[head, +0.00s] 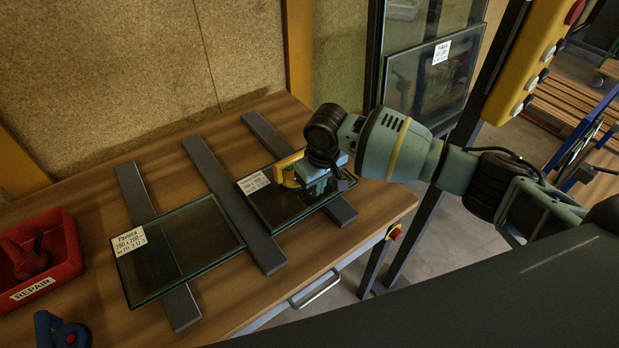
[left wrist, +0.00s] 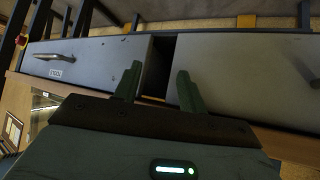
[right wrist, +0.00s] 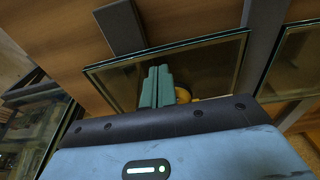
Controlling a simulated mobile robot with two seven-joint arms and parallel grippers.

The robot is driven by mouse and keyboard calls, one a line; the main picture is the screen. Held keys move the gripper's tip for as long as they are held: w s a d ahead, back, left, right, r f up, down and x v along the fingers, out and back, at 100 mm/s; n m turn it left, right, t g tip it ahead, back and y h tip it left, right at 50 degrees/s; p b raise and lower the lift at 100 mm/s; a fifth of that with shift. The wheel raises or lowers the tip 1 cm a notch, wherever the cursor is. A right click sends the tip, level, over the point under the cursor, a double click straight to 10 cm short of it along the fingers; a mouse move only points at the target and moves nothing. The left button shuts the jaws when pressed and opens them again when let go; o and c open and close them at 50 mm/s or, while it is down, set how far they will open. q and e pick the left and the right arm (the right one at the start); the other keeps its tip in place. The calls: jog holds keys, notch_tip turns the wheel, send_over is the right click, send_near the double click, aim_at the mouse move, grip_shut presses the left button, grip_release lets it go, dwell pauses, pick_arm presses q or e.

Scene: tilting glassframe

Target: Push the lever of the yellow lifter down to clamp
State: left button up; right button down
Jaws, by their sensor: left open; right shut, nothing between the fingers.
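The yellow lifter (head: 289,170) stands on the right glass pane (head: 266,205), partly hidden behind my right gripper (head: 316,190). Its lever cannot be made out clearly. In the right wrist view, a small part of the yellow lifter (right wrist: 183,95) shows just right of my shut fingers (right wrist: 157,75). The fingers are together with nothing between them, close to the lifter; I cannot tell whether they touch it. My left gripper (left wrist: 157,78) is open and empty in front of grey drawers (left wrist: 85,65); it does not show in the head view.
A second glass pane (head: 200,240) lies on dark bars (head: 235,208) on the wooden table (head: 95,300). A red REPAIR bin (head: 62,245) and a blue tool (head: 60,330) are at the left. A yellow post with buttons (head: 525,55) stands at the right.

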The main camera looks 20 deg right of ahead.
pick_arm(q)
jog(key=shift+f, duration=0.1)
jog(key=shift+w+a+r+p, duration=0.15)
jog(key=shift+a+r+p, duration=0.05)
jog(key=shift+a+p, duration=0.2)
pick_arm(e)
notch_tip(320, 180, up, 8)
jog(key=shift+s+d, duration=0.15)
jog(key=shift+s, duration=0.2)
pick_arm(q)
jog(key=shift+d, duration=0.1)
pick_arm(e)
jog(key=shift+s+f, duration=0.1)
jog(key=shift+f, duration=0.05)
